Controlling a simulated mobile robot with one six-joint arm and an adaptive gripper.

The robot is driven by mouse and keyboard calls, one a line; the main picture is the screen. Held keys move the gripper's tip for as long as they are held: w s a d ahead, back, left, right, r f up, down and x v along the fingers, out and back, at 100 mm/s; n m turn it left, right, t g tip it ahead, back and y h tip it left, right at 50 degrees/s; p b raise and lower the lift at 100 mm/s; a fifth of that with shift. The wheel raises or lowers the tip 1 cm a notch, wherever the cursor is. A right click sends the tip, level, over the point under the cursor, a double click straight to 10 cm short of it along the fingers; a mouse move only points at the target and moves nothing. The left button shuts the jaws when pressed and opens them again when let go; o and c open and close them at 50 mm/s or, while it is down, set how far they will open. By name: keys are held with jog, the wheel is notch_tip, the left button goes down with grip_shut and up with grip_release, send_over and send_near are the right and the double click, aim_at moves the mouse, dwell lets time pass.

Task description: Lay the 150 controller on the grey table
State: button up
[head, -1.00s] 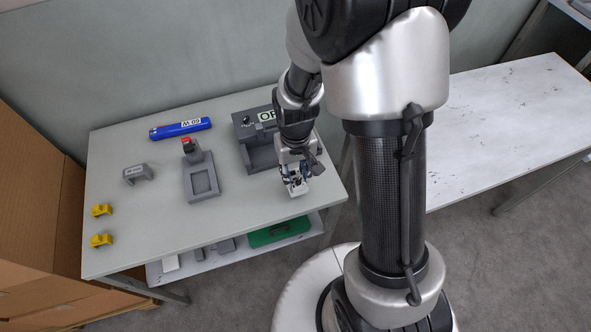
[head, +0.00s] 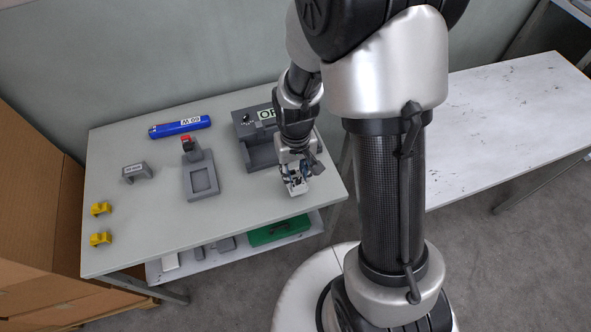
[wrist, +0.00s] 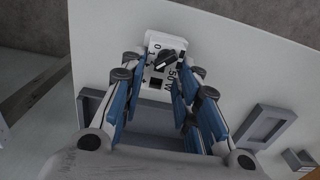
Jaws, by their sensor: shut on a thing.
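The 150 controller (wrist: 166,45) is a small white box with a black dial and a "50 W" marking partly covered by a finger. My gripper (wrist: 160,80) is shut on it, one blue-padded finger on each side. In the head view my gripper (head: 294,178) points down at the front right of the grey table (head: 240,215), and the white end of the controller (head: 297,191) shows beneath it. The controller is at or just above the tabletop; I cannot tell whether it touches.
A dark grey fixture (head: 262,157) stands close behind my gripper. A grey holder with a red part (head: 202,180), a blue 60 W cylinder (head: 180,127), a small grey bracket (head: 137,172) and yellow brackets (head: 101,209) lie farther left. The table's front middle is clear.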

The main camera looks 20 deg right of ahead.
jog(key=shift+f+b, duration=0.5)
jog(key=shift+f, duration=0.7)
dwell(0.4)
jog(key=o, duration=1.3)
jog(key=shift+c, duration=0.2)
jog(key=shift+r, duration=0.1)
notch_tip(320, 180, up, 12)
